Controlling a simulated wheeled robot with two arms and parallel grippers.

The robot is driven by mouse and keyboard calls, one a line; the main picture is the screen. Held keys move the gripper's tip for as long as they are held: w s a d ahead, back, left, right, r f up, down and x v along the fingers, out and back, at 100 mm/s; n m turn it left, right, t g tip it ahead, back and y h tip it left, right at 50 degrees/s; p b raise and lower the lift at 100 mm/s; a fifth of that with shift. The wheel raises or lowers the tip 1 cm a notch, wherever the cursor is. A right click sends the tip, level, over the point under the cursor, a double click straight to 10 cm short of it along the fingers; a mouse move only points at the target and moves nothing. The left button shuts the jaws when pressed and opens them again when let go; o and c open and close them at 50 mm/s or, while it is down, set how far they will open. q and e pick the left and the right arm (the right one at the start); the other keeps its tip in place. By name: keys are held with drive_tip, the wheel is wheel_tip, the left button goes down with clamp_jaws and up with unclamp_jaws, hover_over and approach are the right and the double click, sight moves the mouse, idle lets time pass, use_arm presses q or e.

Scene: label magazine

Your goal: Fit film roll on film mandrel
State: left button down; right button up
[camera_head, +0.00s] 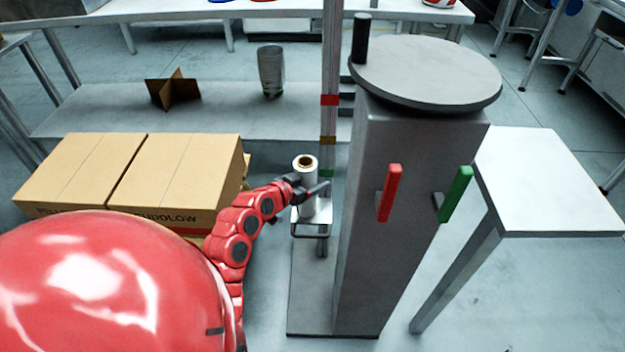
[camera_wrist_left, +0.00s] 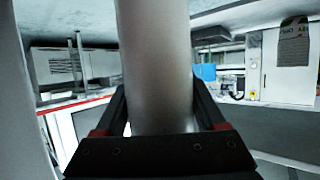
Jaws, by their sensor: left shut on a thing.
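The film roll (camera_head: 306,166) is a pale upright cylinder with a brown core ring at its top. My left gripper (camera_head: 312,188) is shut on it, with its dark fingers around the roll's side. In the left wrist view the roll (camera_wrist_left: 157,60) stands between the two fingers (camera_wrist_left: 160,110). The roll is over a grey bracket (camera_head: 310,232) at the mast; I cannot tell whether it touches the bracket. No film mandrel shows clearly there; the roll may hide it. My right gripper is out of view.
A mast (camera_head: 330,60) with red, yellow and green marks rises behind the roll. A grey pedestal (camera_head: 385,260) with red (camera_head: 390,193) and green (camera_head: 455,194) handles and a round top (camera_head: 430,75) stands close to the right. Cardboard boxes (camera_head: 170,175) are left of the roll.

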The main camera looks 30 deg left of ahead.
use_arm(q)
drive_tip(key=shift+f, duration=0.15)
unclamp_jaws()
drive_tip(key=p+v, duration=0.3)
drive_tip(key=v, duration=1.4)
drive_tip(key=shift+s+p, duration=0.2)
drive_tip(key=shift+p, duration=0.15)
